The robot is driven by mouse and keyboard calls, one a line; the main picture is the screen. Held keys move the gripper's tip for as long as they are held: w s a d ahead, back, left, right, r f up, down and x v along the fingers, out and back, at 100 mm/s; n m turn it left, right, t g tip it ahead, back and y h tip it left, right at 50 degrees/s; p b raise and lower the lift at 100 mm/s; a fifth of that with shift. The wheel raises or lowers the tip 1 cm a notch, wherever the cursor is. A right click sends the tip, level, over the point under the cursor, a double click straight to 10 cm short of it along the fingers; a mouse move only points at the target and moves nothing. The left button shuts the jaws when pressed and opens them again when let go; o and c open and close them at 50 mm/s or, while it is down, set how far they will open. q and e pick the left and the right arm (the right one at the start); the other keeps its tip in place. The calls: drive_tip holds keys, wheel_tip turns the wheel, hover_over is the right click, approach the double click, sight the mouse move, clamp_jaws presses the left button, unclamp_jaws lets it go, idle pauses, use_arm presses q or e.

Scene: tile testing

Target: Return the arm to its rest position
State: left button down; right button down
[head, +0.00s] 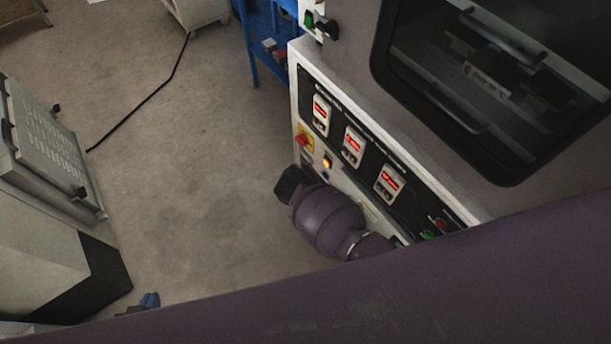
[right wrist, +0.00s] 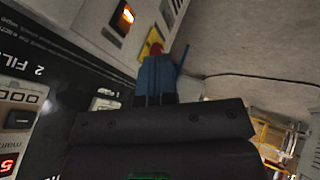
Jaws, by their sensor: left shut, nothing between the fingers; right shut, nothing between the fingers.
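My left gripper (head: 148,301) shows only as small blue fingertips at the lower left of the head view, above the floor; its jaws are shut with nothing in them. My right arm's purple wrist (head: 330,218) is in front of the machine's control panel (head: 345,143). My right gripper (right wrist: 157,72) shows in the right wrist view with its blue fingers together and empty. It is close to the panel, near the red and yellow switch (right wrist: 153,47) and the lit orange switch (right wrist: 124,17). I cannot tell from these views whether it touches the panel.
The machine's windowed door (head: 480,150) is at the upper right. A grey cabinet (head: 40,240) stands at the left. A blue frame (head: 268,35) stands at the back. A black cable (head: 140,103) lies on the open floor (head: 200,190) between them.

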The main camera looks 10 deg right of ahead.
idle(0.4)
drive_tip(key=w+a+r+n+t+y, duration=0.1)
drive_tip(key=w+a+r+t+y, duration=0.3)
drive_tip(key=r, duration=0.5)
drive_tip(key=s+d+r+t+y+p, duration=0.2)
drive_tip(key=s+d+r, duration=0.35)
drive_tip(key=r, duration=0.25)
drive_tip(key=s+d+r+m+t+h+p, duration=0.1)
drive_tip(key=s+d+r, duration=0.2)
drive_tip(key=s+d, duration=0.25)
drive_tip(key=s+d+r+m+p, duration=0.1)
drive_tip(key=s+d+r+m, duration=0.2)
drive_tip(key=s, duration=0.4)
drive_tip(key=s+d+f+g, duration=0.1)
drive_tip(key=s+d+f, duration=0.1)
drive_tip(key=s, duration=0.4)
drive_tip(key=s+d+f+g+h+p, duration=0.1)
drive_tip(key=s+d, duration=0.3)
drive_tip(key=s, duration=0.3)
drive_tip(key=shift+s+f+n, duration=0.25)
drive_tip(key=shift+f+n, duration=0.1)
drive_tip(key=shift+n, duration=0.05)
